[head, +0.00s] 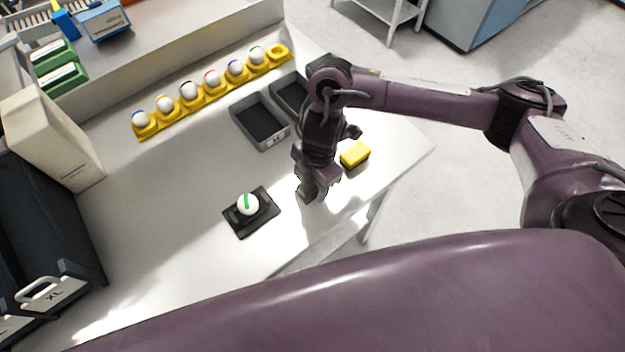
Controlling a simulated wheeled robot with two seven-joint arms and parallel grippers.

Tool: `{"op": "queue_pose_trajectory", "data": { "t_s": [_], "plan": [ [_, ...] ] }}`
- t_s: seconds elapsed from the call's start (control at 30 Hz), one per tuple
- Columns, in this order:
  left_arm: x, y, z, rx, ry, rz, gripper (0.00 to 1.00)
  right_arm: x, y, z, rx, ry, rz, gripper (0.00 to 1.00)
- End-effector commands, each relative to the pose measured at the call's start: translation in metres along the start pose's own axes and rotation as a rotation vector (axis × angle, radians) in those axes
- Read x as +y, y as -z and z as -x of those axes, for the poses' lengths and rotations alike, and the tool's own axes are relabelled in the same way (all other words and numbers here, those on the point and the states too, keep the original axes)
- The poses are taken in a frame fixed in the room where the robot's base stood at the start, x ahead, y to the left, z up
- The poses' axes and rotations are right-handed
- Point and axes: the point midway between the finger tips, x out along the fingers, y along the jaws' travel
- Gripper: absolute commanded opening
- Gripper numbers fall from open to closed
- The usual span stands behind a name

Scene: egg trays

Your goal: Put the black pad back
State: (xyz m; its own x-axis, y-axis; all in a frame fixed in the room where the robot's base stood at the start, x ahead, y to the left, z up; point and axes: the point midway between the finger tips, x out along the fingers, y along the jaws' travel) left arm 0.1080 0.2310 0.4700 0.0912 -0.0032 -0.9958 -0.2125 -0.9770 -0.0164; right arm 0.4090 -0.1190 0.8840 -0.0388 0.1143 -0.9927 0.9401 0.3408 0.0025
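A black square pad (235,225) lies on the white table, near its front edge. A white egg-like ball (248,204) with a green stripe sits on it. My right gripper (314,188) hangs over the table to the right of the pad, apart from it. Nothing shows between its fingers, but the finger gap is hidden at this angle. A yellow block (355,153) with a dark lower side lies just right of the gripper. My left gripper is not in view.
A yellow holder (155,131) carries a row of striped white balls; its right end cup is empty. Two grey trays with dark insides, a near one (272,143) and a far one (281,84), partly hidden by my arm, stand behind the gripper. A beige box (55,140) stands left. The table's left middle is clear.

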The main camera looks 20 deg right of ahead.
Motion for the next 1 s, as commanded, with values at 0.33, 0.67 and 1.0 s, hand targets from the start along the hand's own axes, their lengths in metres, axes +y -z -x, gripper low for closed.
{"op": "queue_pose_trajectory", "data": {
  "t_s": [0.33,0.67,1.0],
  "plan": [
    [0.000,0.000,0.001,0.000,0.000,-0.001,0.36,0.000,0.000,0.001,0.000,0.000,0.000,0.62],
    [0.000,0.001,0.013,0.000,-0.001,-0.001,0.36,0.002,0.000,0.050,-0.003,-0.006,0.003,0.62],
    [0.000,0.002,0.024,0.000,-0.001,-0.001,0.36,0.001,0.000,0.109,-0.003,-0.003,0.001,0.62]
  ]
}}
